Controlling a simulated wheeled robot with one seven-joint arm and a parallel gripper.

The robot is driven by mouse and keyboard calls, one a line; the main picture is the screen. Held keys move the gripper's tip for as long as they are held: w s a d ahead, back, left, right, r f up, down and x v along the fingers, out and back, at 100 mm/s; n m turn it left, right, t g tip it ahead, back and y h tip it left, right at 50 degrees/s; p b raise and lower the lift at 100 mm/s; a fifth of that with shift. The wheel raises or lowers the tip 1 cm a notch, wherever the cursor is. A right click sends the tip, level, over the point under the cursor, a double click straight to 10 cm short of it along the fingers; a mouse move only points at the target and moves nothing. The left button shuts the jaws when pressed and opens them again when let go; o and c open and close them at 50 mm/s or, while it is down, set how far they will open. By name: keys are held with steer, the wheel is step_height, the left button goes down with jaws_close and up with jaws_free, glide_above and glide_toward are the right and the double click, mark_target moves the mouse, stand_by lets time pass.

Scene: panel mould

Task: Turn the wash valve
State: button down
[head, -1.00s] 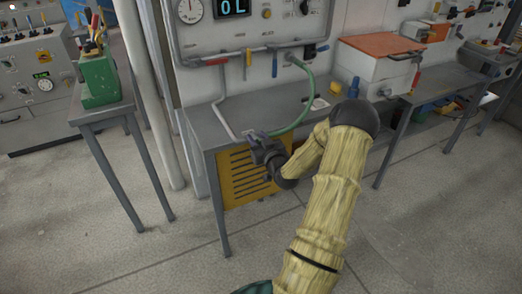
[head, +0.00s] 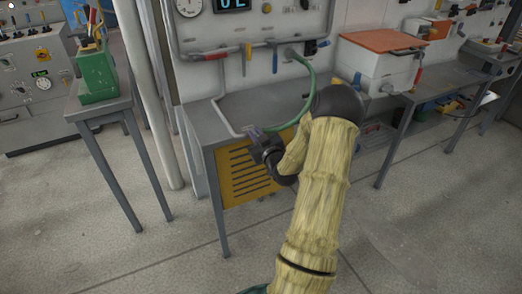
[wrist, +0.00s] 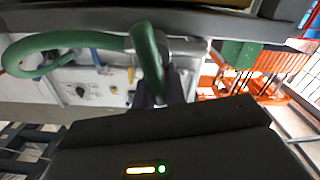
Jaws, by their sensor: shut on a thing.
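The wall panel carries a red-handled valve (head: 214,56), a yellow lever (head: 247,52) and a blue lever (head: 274,60) on its lower pipe. I cannot tell which one is the wash valve. A green hose (head: 309,90) comes from the panel's right part and loops down towards my gripper (head: 256,137). My gripper is above the front left of the grey bench, below and apart from the levers. In the wrist view, the green hose (wrist: 147,55) ends at my dark fingers (wrist: 160,95), which are shut on it. The fingertips are partly hidden.
The grey bench (head: 202,108) has a yellow slotted panel (head: 238,180) beneath. A bent grey pipe (head: 225,112) drops onto its top. An orange-lidded box (head: 375,65) stands to the right. A green block (head: 96,78) sits on a side stand at left. The near floor is open.

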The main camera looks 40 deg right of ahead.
steer(key=shift+f, duration=0.15)
steer(key=n+b, duration=0.2)
steer(key=a+n+b, duration=0.1)
steer(key=b, duration=0.1)
steer(key=shift+n, duration=0.4)
steer(key=shift+d, duration=0.1)
steer(key=shift+f+b, duration=0.15)
steer(key=shift+b, duration=0.2)
